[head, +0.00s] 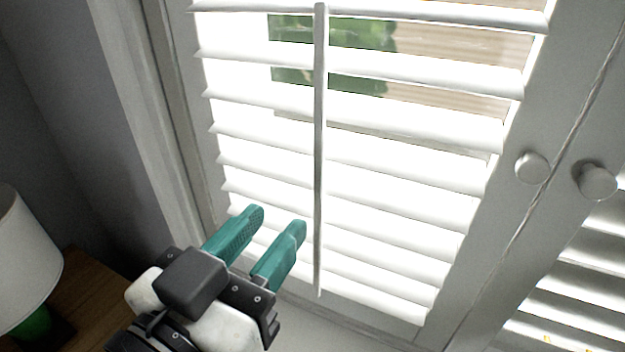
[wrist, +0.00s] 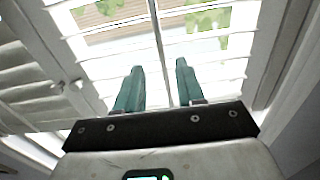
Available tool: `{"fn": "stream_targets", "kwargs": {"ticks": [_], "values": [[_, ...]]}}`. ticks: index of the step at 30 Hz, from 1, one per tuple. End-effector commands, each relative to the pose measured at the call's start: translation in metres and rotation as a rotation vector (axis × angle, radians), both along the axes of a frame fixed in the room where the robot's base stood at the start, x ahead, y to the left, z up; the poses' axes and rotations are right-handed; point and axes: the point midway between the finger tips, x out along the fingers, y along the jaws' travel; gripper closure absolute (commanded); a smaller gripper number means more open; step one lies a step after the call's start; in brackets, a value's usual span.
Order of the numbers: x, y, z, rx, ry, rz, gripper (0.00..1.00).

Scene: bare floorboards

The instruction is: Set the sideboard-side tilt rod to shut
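The sideboard-side tilt rod (head: 319,150) is a thin upright grey-white bar in front of the white louvre panel nearer the lamp. The louvres (head: 410,145) are open, with bright light and greenery showing through the gaps. My gripper (head: 279,218) has two teal fingers, spread apart and empty. In the head view the fingers are left of the rod's lower part, and the rod is not between them. In the wrist view the rod (wrist: 159,40) runs between the fingertips of my gripper (wrist: 159,66), apparently beyond them; no contact is visible.
Two round knobs (head: 532,167) sit where this panel meets a second louvre panel (head: 575,300) at right. A lamp with a white shade (head: 25,260) and green base stands on a wooden sideboard (head: 95,295) at lower left. A pale sill lies below the louvres.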

Motion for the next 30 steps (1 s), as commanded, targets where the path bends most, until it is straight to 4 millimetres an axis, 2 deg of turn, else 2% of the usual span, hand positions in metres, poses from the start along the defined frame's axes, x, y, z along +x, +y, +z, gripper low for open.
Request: {"fn": "stream_targets", "kwargs": {"ticks": [9,15,21,28,30], "values": [[0.055,-0.021,0.003,-0.002,0.002,-0.006,0.62],[0.078,-0.03,0.002,-0.001,0.001,-0.004,0.62],[0.087,-0.032,0.0,0.001,0.002,-0.002,0.62],[0.087,-0.032,0.0,0.0,0.001,-0.001,0.62],[0.087,-0.032,0.0,0.0,0.001,-0.001,0.67]]}}
